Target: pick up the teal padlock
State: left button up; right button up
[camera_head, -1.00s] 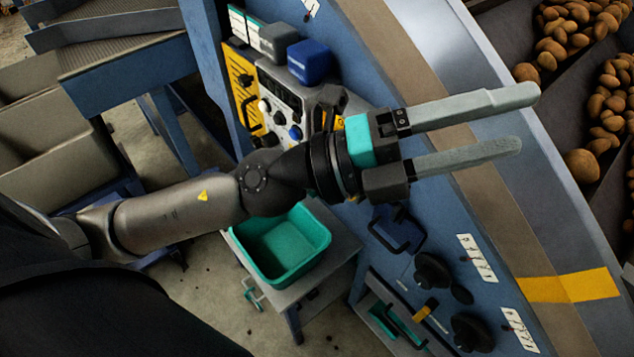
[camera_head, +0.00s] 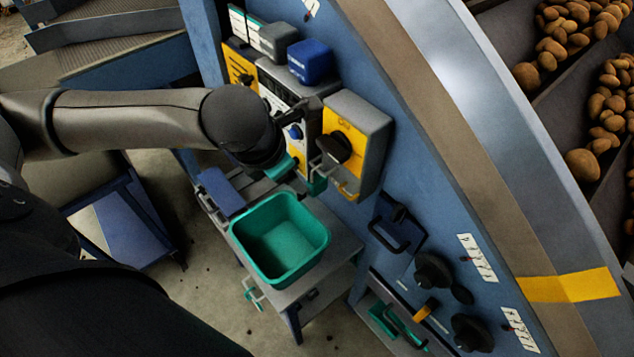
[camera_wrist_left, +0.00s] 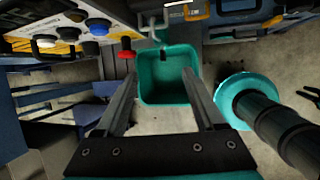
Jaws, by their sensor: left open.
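In the head view, a small teal block with a grey shackle, which looks like the teal padlock (camera_head: 317,183), hangs beside the grey and yellow switch box, partly hidden. In the left wrist view, a grey shackle (camera_wrist_left: 152,28) hangs ahead of the fingers at the top; the teal body below it blends with the teal bin. My left gripper (camera_wrist_left: 160,73) is open, with nothing between its fingers, and is apart from the shackle. In the head view the wrist hides most of that gripper. My right gripper is not in view.
The teal bin (camera_head: 280,235) stands on a small grey table (camera_head: 330,262), with a blue item (camera_head: 220,190) beside it. The switch box (camera_head: 358,130) juts from the blue panel (camera_head: 400,140). Red (camera_wrist_left: 126,47) and blue (camera_wrist_left: 97,26) knobs are close by in the wrist view.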

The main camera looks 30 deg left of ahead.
aim_at(316, 184)
pick_arm(q)
jog(key=x, duration=1.3)
jog(key=shift+d+f+b, duration=0.2)
jog(key=shift+d+b, duration=0.1)
jog(key=shift+s, duration=0.1)
grip_shut()
